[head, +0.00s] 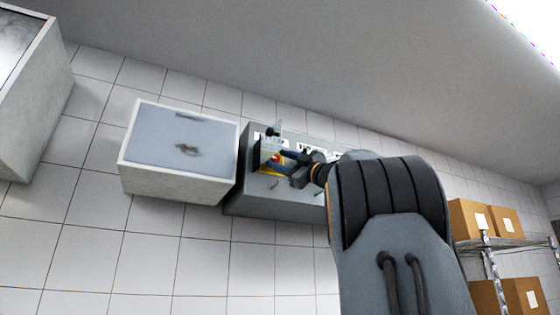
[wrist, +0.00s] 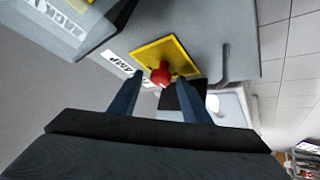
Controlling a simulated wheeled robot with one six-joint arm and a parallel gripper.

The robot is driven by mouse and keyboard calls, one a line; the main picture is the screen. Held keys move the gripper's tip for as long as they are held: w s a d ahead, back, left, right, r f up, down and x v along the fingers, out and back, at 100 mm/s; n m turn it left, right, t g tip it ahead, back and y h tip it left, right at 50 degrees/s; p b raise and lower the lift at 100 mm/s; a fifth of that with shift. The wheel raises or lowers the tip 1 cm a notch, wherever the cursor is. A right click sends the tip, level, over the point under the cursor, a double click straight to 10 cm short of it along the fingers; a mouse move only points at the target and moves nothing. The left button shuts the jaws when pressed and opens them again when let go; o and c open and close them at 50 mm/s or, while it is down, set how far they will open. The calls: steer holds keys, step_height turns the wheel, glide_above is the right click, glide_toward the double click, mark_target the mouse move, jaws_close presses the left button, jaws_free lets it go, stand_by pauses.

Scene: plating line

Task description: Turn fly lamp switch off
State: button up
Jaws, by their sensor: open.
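A red switch knob (wrist: 162,74) on a yellow plate (wrist: 150,50) sits on the face of a grey wall box (head: 248,198). A white label (wrist: 116,63) beside it, upside down in the wrist view, shows the letters "AMP". In the head view the yellow plate (head: 270,167) is partly hidden by my gripper. My gripper (wrist: 160,82) is open, one blue finger on each side of the red knob. I cannot tell whether the fingers touch it. The knob's on or off setting is not clear.
A pale box with a blue-grey front (head: 180,145) hangs left of the grey box. A label reading "RACK" (wrist: 62,14) and a bent grey handle (wrist: 224,66) flank the switch. Shelves with cardboard boxes (head: 485,220) stand at the right.

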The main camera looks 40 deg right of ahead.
steer(key=b+v, duration=0.4)
steer(key=v, duration=0.3)
steer(key=shift+s+f, duration=0.15)
steer(key=shift+s, duration=0.1)
stand_by(0.4)
